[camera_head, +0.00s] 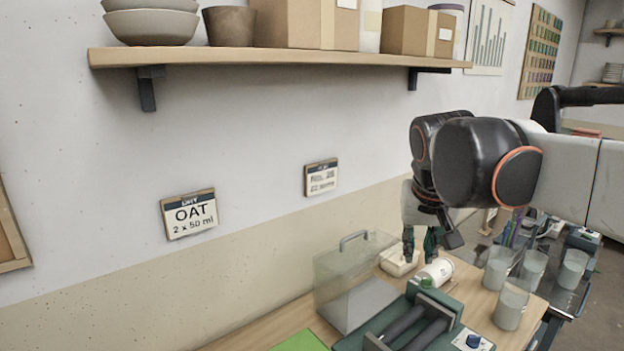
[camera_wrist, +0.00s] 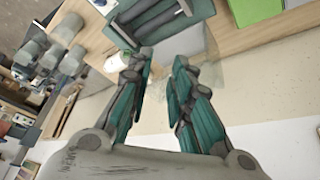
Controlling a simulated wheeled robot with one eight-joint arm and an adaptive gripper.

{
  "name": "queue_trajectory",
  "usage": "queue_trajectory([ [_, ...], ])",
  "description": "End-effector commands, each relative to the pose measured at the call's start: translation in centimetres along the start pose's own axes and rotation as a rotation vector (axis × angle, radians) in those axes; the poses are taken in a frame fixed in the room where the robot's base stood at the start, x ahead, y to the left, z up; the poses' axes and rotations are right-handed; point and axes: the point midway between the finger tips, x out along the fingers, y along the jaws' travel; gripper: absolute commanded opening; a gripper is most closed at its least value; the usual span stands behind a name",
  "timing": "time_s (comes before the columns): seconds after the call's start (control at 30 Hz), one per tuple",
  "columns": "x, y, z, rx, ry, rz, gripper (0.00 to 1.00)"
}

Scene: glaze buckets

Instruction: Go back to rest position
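My gripper (camera_head: 420,243) hangs fingers-down above the workbench at the right of the head view, near a white bottle lying on its side. In the wrist view its two green-padded fingers (camera_wrist: 158,75) are spread apart with nothing between them. The white bottle (camera_head: 437,271) lies beside a small white dish (camera_head: 399,262), below and slightly right of the fingertips. The bottle also shows in the wrist view (camera_wrist: 117,61), left of the fingers. My arm covers part of the right side of the head view.
A clear box (camera_head: 343,282) stands left of my gripper, and a green roller machine (camera_head: 417,322) is in front. Several grey-green cups (camera_head: 511,305) stand at the right. A wooden shelf (camera_head: 280,56) with bowls and cartons runs along the wall above.

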Motion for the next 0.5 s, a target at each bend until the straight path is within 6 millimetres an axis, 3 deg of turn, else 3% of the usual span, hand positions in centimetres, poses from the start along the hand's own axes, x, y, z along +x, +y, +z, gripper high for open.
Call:
queue_trajectory([
  [0.03, 0.4, 0.4, 2.1, -0.009, 0.013, -0.013, 0.2],
  [0.27, 2.2, 1.5, 9.8, -0.062, 0.085, -0.068, 0.2],
  [0.5, 5.3, 2.2, 17.6, -0.111, 0.162, -0.113, 0.2],
])
